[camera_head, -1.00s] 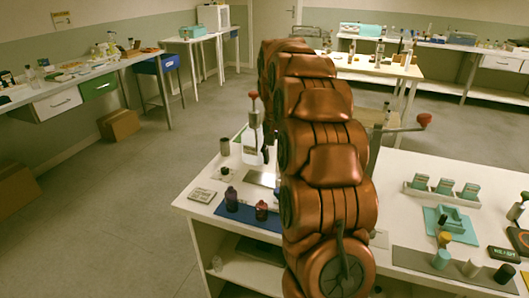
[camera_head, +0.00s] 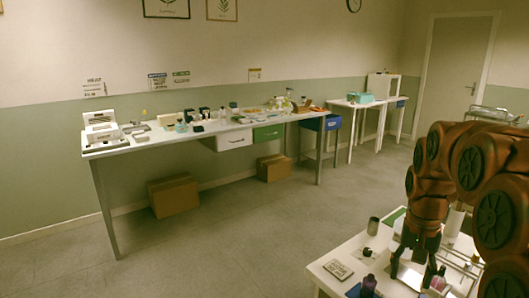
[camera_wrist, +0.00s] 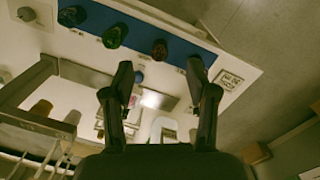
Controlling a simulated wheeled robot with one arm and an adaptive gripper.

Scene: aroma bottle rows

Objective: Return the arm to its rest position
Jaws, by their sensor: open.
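My gripper (camera_head: 411,266) hangs pointing down over the white table (camera_head: 329,257) at the lower right of the head view. In the wrist view my gripper (camera_wrist: 160,76) has its two dark fingers spread, with nothing between them. A blue mat (camera_wrist: 140,20) carries a row of bottles beyond the fingertips: a dark blue one (camera_wrist: 72,16), a green one (camera_wrist: 115,36) and a dark reddish one (camera_wrist: 160,50). In the head view a purple bottle (camera_head: 369,286) and a pinkish bottle (camera_head: 438,279) stand beside my gripper. My copper arm covers much of the table.
A long side bench (camera_head: 190,137) with lab items runs along the wall, with cardboard boxes (camera_head: 173,197) underneath. The floor (camera_head: 230,245) between is clear.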

